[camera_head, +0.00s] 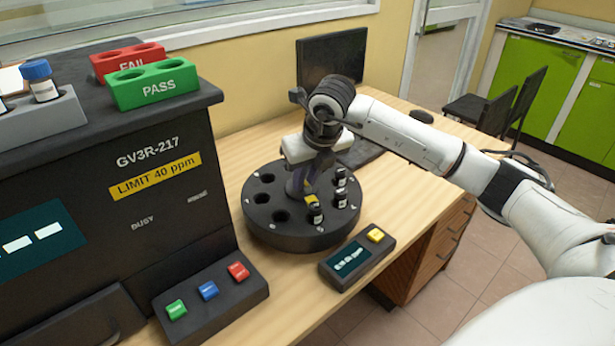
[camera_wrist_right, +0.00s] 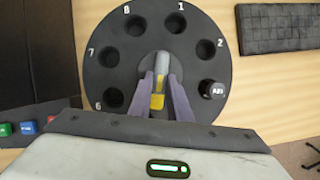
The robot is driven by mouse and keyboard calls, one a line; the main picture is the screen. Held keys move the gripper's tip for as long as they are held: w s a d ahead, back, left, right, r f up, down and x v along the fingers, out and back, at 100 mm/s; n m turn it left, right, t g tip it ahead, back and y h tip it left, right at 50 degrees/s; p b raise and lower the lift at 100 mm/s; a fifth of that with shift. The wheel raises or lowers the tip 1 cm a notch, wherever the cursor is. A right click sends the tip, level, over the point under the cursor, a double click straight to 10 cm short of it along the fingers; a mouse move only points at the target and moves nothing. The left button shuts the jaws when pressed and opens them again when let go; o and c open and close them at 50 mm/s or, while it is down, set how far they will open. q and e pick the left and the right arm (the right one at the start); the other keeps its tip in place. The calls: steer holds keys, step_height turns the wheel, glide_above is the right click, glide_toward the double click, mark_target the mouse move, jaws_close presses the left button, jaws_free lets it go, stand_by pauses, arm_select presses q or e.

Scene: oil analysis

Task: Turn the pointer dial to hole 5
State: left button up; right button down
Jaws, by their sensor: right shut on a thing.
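The round black dial (camera_head: 300,238) stands on the wooden table, with numbered holes around its top; it also fills the upper wrist view (camera_wrist_right: 95,35). Its pointer, grey with a yellow tip (camera_wrist_right: 157,102), is at the centre. In the head view the yellow tip (camera_head: 311,202) points toward the front vial (camera_head: 315,214), near the mark that looks like 5. My right gripper (camera_wrist_right: 160,88) is shut on the pointer, purple fingers on either side. Holes 4 and 5 are hidden behind the gripper in the wrist view. My left gripper is out of view.
Two more vials (camera_head: 341,198) stand in the dial's right side. A small display box with a yellow button (camera_head: 375,235) sits in front of it. The black analyser (camera_head: 120,190) with its button panel (camera_head: 210,300) is at left. A keyboard (camera_wrist_right: 277,28) and monitor (camera_head: 332,58) are behind.

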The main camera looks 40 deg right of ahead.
steer(key=shift+a+m+h, duration=0.15)
steer(key=shift+m+h, duration=0.25)
steer(key=shift+m, duration=0.5)
steer(key=c, duration=1.6)
jaws_free()
steer(key=shift+c, duration=0.2)
steer(key=v, duration=1)
steer(key=shift+r, duration=0.25)
steer(key=shift+f, duration=0.1)
